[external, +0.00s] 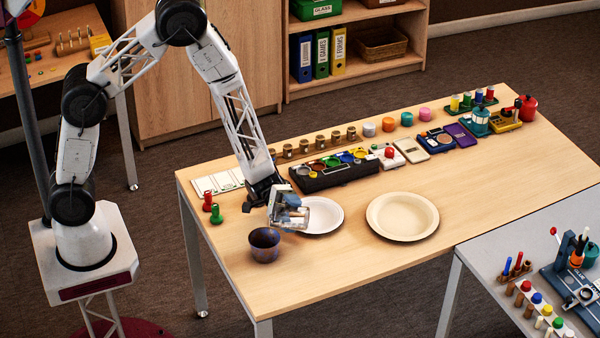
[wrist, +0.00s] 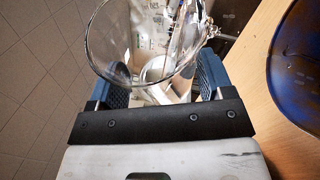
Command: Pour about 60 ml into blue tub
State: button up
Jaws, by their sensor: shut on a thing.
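My gripper (external: 284,205) is low over the near left part of the table. In the wrist view its two blue fingers (wrist: 163,84) are shut on a clear glass vessel (wrist: 98,45) with a round open rim. The vessel shows small and partly hidden by the gripper in the external view. I cannot tell its tilt or how much liquid is in it. The blue tub (external: 264,252), a dark blue-purple round bowl, stands on the table just left of and nearer than the gripper. Part of it shows at the right edge of the wrist view (wrist: 300,75).
A white plate (external: 328,228) lies right of the gripper, partly behind it. A cream plate (external: 428,222) lies farther right. A dark rack (external: 335,178) of coloured pots stands behind. The table's front edge is close to the tub.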

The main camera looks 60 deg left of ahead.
jog(key=shift+s+a+r+m, duration=0.2)
jog(key=shift+s+m, duration=0.1)
jog(key=shift+s, duration=0.15)
jog(key=shift+s+f+m+g+h, duration=0.15)
jog(key=shift+f+m+g+h, duration=0.2)
jog(key=shift+m, duration=0.55)
dwell(0.7)
jog(key=shift+r+n, duration=0.4)
jog(key=shift+n, duration=0.5)
jog(key=shift+w+d+f+n+t+y, duration=0.2)
jog(key=shift+w+f+n+t+y, duration=0.15)
jog(key=shift+w+n, duration=0.15)
jog(key=shift+w+d+f+n+t+y, duration=0.2)
jog(key=shift+w+n+y, duration=0.1)
jog(key=shift+w+n, duration=0.2)
jog(key=shift+f+n, duration=0.15)
jog(key=shift+n, duration=0.15)
jog(key=shift+f+y, duration=0.15)
jog(key=shift+y, duration=0.15)
